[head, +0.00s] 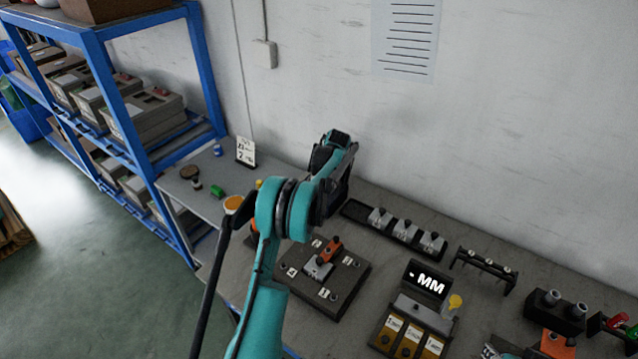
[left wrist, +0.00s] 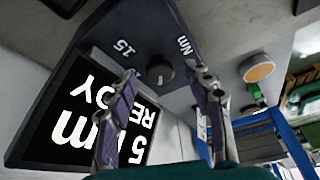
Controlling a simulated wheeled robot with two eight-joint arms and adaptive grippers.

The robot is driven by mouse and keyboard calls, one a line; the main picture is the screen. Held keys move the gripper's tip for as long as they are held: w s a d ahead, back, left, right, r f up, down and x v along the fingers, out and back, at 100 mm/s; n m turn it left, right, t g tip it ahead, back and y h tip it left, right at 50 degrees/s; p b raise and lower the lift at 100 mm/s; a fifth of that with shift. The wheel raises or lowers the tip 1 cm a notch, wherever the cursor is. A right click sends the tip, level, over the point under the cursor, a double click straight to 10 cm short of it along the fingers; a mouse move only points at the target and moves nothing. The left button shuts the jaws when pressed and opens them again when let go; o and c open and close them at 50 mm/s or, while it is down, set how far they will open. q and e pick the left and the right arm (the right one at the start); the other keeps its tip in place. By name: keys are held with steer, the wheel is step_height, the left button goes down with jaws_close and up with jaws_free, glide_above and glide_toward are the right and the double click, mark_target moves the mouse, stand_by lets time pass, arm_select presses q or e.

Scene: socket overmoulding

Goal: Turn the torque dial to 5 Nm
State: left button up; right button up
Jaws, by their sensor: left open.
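The torque unit is a dark panel (left wrist: 120,45) seen upside down in the left wrist view. It has a round black dial knob (left wrist: 160,73), with "15" and "Nm" printed near it. Its black display (left wrist: 75,120) shows white text that reads as "5 Nm READY", partly covered by a finger. My left gripper (left wrist: 163,74) is open, with one fingertip on each side of the knob in the picture; contact cannot be told. In the head view my left gripper (head: 335,150) is at the back of the bench by the wall, and the torque unit is hidden behind it.
A tray with grey parts (head: 350,211), a unit with a small screen (head: 428,279) and a rack (head: 483,264) stand to the right. A small sign (head: 246,151) and blue shelving (head: 150,150) are left.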

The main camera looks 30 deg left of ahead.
arm_select(q)
steer(key=v, duration=1.1)
steer(key=shift+d+r, duration=0.2)
steer(key=shift+r, duration=0.1)
steer(key=shift+s, duration=0.1)
